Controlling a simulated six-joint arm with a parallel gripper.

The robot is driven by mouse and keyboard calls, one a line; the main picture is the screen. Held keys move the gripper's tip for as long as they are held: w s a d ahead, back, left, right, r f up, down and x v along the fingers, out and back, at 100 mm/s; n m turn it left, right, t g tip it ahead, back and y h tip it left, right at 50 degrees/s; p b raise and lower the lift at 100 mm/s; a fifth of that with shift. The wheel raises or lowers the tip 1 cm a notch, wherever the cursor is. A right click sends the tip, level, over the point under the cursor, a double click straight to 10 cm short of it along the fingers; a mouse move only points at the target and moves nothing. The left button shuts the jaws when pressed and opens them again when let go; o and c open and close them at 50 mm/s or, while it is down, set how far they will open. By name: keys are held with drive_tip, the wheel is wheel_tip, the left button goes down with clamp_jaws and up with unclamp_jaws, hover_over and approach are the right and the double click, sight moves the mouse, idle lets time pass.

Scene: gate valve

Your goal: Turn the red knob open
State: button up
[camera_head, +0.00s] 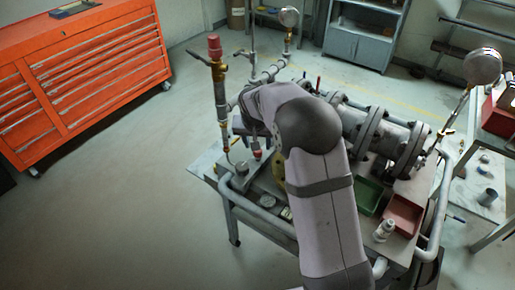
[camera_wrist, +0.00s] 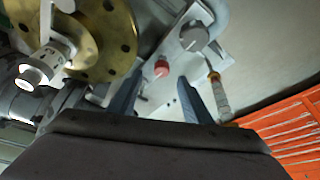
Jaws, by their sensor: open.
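In the wrist view, a small red knob (camera_wrist: 161,68) sits on pale metal fittings, beyond and roughly between my fingertips. My gripper (camera_wrist: 158,86) is open, its two dark fingers spread apart with nothing between them. A visible gap separates the fingers from the knob in the picture; the depth is hard to judge. In the head view, a small red part (camera_head: 257,154) shows low beside my wrist and may be the same knob. A taller red cap (camera_head: 214,46) tops a brass valve on an upright pipe to the left. My fingers are mostly hidden by my arm in the head view.
A brass flange (camera_wrist: 97,38) lies left of my fingers. A round gauge (camera_wrist: 194,36) and a brass-ended rod (camera_wrist: 217,92) are to the right. Flanged pipes (camera_head: 372,130), green (camera_head: 368,194) and red (camera_head: 403,215) trays crowd the bench. An orange cabinet (camera_head: 85,75) stands left, with clear floor between.

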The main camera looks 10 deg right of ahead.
sight(258, 154)
drive_tip(key=shift+w+a+f, duration=0.1)
drive_tip(key=shift+w, duration=0.4)
drive_tip(key=shift+f, duration=0.1)
drive_tip(key=shift+p+x, duration=1.2)
drive_tip(key=shift+x, duration=2.3)
drive_tip(key=shift+c, duration=0.3)
drive_tip(key=c, duration=1)
